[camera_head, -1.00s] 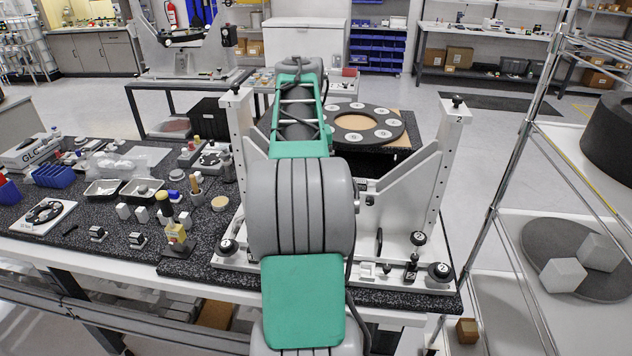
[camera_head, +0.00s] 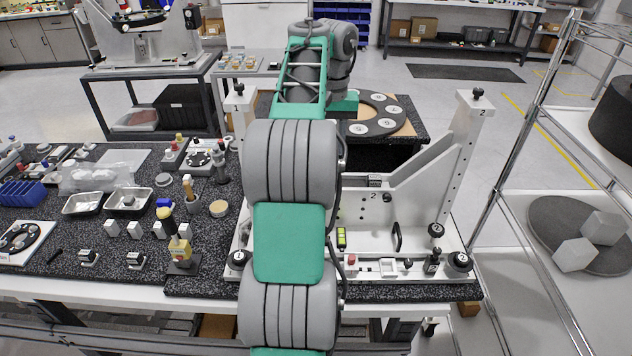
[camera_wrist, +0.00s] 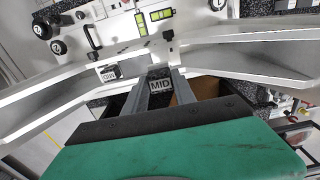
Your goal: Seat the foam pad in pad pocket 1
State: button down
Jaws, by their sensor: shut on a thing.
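In the wrist view my gripper (camera_wrist: 158,72) reaches in among the white fixture's parts, its two grey fingers close together at the tips. It is shut on a small dark-grey piece, taken as the foam pad, mostly hidden between the tips. The mirror fixture (camera_head: 410,237) stands on the bench with a tall post on each side. A "2" mark (camera_head: 373,196) shows on its back plate. Pad pocket 1 cannot be made out; my arm covers the fixture's left half in the head view. My gripper is hidden there too.
Sloping white braces (camera_wrist: 255,45) flank my gripper on both sides. Yellow-green level vials (camera_wrist: 140,24) and black knobs (camera_wrist: 58,47) lie beyond. A yellow-topped tool (camera_head: 178,240) and trays (camera_head: 130,200) stand left on the bench.

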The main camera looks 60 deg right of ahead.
notch_tip(320, 180, down, 9)
jog(key=b, duration=0.7)
jog(key=shift+w+a+f, duration=0.1)
jog(key=shift+f, duration=0.05)
jog(key=c, duration=1)
grip_release()
notch_tip(320, 180, up, 8)
jog(key=p, duration=0.7)
